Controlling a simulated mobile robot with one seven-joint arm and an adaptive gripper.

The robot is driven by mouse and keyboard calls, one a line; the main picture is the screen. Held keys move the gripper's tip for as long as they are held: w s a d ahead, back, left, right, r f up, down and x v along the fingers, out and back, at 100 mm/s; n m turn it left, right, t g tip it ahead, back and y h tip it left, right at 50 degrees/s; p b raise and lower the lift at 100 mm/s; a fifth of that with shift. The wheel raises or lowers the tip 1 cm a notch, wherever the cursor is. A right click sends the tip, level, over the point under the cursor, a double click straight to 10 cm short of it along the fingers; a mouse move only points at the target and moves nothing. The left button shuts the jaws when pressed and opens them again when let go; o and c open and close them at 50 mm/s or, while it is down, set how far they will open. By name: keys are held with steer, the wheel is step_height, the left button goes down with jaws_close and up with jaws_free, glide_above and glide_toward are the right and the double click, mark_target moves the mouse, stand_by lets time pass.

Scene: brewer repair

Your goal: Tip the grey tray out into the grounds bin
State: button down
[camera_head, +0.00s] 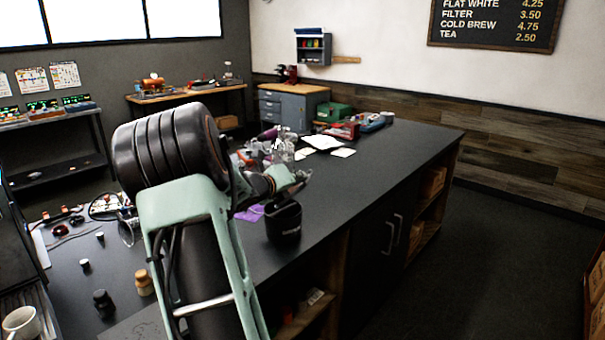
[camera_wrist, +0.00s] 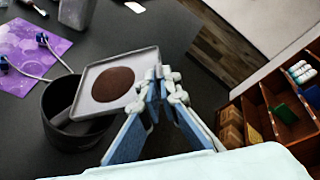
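The grey tray (camera_wrist: 138,60) is in the wrist view, with a round patch of brown grounds (camera_wrist: 113,84) lying on it. My gripper (camera_wrist: 162,80) is shut on the tray's near right edge. The tray looks roughly level and overlaps the right part of the black grounds bin (camera_wrist: 52,128), seeming to be above its rim. The bin also stands on the counter in the head view (camera_head: 284,226), just below my gripper (camera_head: 290,180). The tray is hard to make out in the head view.
A purple mat (camera_wrist: 30,50) with cables lies beside the bin. The dark counter (camera_head: 345,195) is clear to the right of the bin, up to its edge. Small jars (camera_head: 145,283) and a white mug (camera_head: 22,323) stand at the lower left. Open shelves (camera_wrist: 270,110) are below the counter.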

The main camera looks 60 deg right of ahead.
steer(key=shift+w+a+r+n+g+h+p, duration=0.2)
steer(key=shift+w+n+p, duration=0.3)
steer(key=shift+p, duration=0.5)
steer(key=shift+w+a+r+n+g+h+p, duration=0.2)
steer(key=shift+w+n+p, duration=0.3)
steer(key=shift+p, duration=0.5)
steer(key=shift+w+a+r+n+g+h+p, duration=0.1)
steer(key=shift+w+a+r+n+h+p, duration=0.3)
steer(key=shift+p, duration=0.6)
steer(key=shift+w+a+f+n+p, duration=0.1)
steer(key=shift+w+a+n+p, duration=0.05)
steer(key=shift+w+n+p, duration=0.7)
